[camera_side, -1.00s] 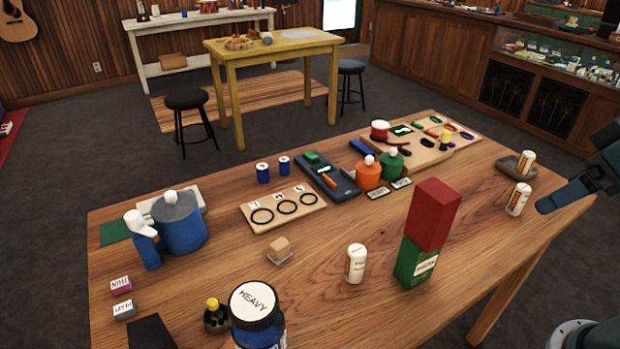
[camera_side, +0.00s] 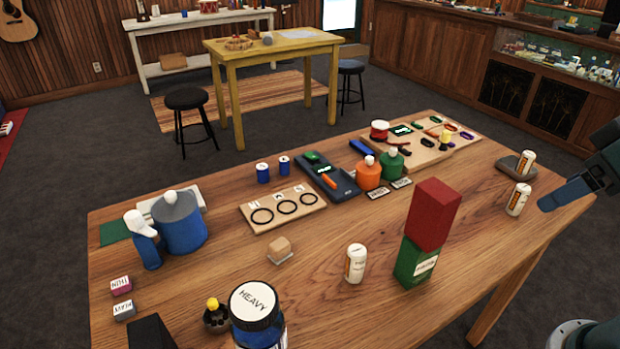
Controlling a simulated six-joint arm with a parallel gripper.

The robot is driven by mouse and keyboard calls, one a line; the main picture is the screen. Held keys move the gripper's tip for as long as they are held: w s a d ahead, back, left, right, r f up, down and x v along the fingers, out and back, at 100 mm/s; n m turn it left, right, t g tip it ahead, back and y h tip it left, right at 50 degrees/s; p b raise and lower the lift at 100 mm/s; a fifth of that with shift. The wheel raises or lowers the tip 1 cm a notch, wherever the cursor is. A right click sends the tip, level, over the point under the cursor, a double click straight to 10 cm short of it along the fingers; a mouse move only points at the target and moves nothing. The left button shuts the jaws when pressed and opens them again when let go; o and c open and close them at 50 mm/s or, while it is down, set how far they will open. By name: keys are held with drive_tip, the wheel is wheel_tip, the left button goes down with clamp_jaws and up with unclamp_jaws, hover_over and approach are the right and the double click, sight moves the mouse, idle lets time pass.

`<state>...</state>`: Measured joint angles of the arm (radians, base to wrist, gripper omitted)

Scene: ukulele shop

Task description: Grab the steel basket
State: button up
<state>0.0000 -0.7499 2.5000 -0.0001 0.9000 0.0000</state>
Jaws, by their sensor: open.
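I cannot make out a steel basket on the wooden table (camera_side: 330,240). The closest small holder is a dark round item with a yellow top (camera_side: 216,316) at the front left, beside the jar marked HEAVY (camera_side: 257,310); it is too small to tell what it is. My gripper (camera_side: 568,193) is at the right edge, partly cut off by the frame. It is open and empty, near the table's right edge and apart from the white cylinders there.
A red block (camera_side: 434,213) stands on a green box (camera_side: 414,263), with a white cylinder (camera_side: 356,263) to their left. Another white cylinder (camera_side: 517,199) stands close to my gripper. A blue pot (camera_side: 180,230) stands at left. The front right of the tabletop is clear.

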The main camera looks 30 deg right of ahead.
drive_tip(key=w+a+r+m+g+y, duration=0.3)
drive_tip(key=w+a+m, duration=0.4)
drive_tip(key=w+a, duration=1.1)
drive_tip(key=m+g+y, duration=0.1)
drive_tip(key=m+g, duration=0.3)
drive_tip(key=m, duration=0.4)
approach(213, 308)
drive_tip(key=shift+w+d+f+x, duration=0.1)
drive_tip(key=shift+w+x, duration=0.1)
drive_tip(key=shift+x, duration=0.9)
drive_tip(key=shift+w+d+f+x, duration=0.1)
drive_tip(key=shift+w+d+x, duration=0.05)
drive_tip(key=shift+x, duration=0.95)
drive_tip(key=shift+w+d+x, duration=0.1)
drive_tip(key=shift+w+x, duration=0.1)
drive_tip(key=shift+x, duration=0.9)
drive_tip(key=shift+x, duration=2.55)
